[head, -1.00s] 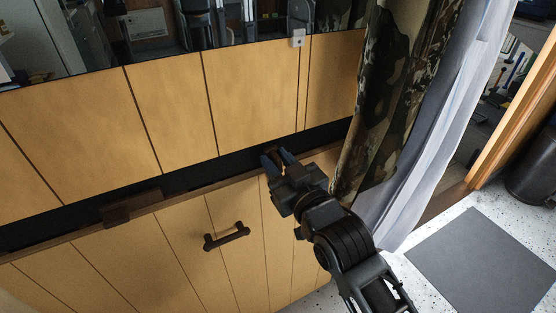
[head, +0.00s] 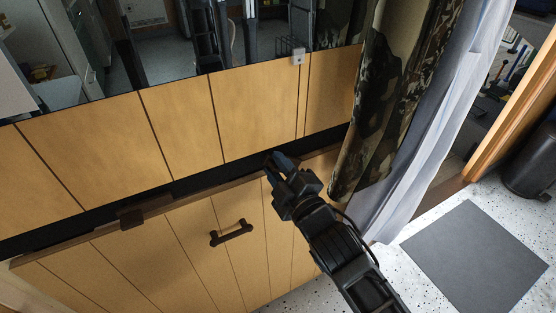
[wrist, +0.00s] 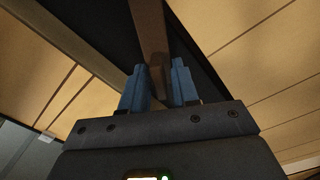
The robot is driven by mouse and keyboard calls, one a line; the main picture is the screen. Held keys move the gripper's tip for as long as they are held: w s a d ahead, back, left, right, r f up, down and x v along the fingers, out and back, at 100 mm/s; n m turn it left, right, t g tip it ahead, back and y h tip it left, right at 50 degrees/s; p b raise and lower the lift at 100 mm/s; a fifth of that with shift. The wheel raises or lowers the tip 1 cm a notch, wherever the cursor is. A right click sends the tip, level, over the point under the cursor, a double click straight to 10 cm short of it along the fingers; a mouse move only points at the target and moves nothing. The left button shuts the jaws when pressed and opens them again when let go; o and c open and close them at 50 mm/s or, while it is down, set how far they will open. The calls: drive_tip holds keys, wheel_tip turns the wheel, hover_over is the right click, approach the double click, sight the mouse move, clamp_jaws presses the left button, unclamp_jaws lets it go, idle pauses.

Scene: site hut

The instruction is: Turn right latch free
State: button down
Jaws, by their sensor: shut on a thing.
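The right latch is a brown bar, clearest in the wrist view (wrist: 152,45), where it runs up from between the fingers across the dark gap. My gripper (head: 277,163) is at the right part of the lower wooden panel's top edge. Its blue fingers, also in the wrist view (wrist: 161,80), are shut on the latch. In the head view the fingers hide most of it. The lower panel (head: 175,255) has a dark bar handle (head: 231,233). A second brown latch (head: 131,218) sits at the panel's top edge, to the left.
A camouflage curtain (head: 378,110) and a pale curtain (head: 430,130) hang close to the right of my gripper. A grey mat (head: 475,260) lies on the speckled floor. A dark bin (head: 530,165) stands at the far right. The upper wooden panel (head: 176,125) is above the gap.

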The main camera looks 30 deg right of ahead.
drive_tip(key=n+p, duration=0.2)
drive_tip(key=n, duration=0.4)
drive_tip(key=shift+f, duration=0.1)
idle(0.6)
drive_tip(key=c, duration=1.2)
unclamp_jaws()
drive_tip(key=shift+a, duration=0.1)
drive_tip(key=shift+s+b, duration=0.8)
drive_tip(key=shift+s, duration=3.15)
